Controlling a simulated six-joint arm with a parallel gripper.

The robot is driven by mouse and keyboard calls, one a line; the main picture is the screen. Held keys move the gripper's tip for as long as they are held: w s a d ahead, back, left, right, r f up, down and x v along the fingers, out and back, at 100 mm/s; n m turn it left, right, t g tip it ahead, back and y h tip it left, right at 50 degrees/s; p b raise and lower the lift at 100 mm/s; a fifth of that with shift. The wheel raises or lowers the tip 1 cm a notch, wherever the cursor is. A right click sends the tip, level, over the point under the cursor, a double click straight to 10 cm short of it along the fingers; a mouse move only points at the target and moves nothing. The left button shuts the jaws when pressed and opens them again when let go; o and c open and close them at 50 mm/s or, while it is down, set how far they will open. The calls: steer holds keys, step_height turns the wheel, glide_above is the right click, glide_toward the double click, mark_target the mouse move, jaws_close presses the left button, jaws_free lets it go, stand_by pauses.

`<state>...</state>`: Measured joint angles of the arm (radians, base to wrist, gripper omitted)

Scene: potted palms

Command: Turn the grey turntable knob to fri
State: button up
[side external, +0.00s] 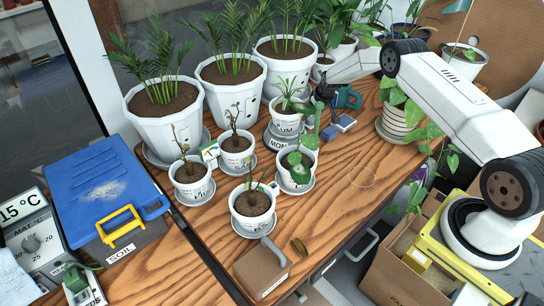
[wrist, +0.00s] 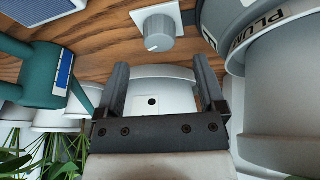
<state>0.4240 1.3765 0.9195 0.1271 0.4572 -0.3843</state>
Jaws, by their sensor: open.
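In the wrist view a grey ribbed knob (wrist: 158,32) stands on a small white square plate (wrist: 172,14) on the wooden table. My gripper (wrist: 161,64) is open and empty. Its two dark fingers point toward the knob, which lies beyond the tips and apart from them. In the side view my gripper (side external: 322,92) is among the pots at the far part of the table. Near it a grey turntable (side external: 284,143) with a label reading MON carries a small white pot (side external: 285,122). I cannot make out the knob there, nor any day marks around it.
A teal object (side external: 348,98) is just right of my gripper, also seen in the wrist view (wrist: 40,70). A white pot (wrist: 280,75) crowds the wrist view's right side. Several white potted plants fill the table's left and middle. The front right wood is mostly clear.

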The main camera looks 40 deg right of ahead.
mark_target(311, 118)
steer(key=shift+x, duration=2.45)
jaws_close()
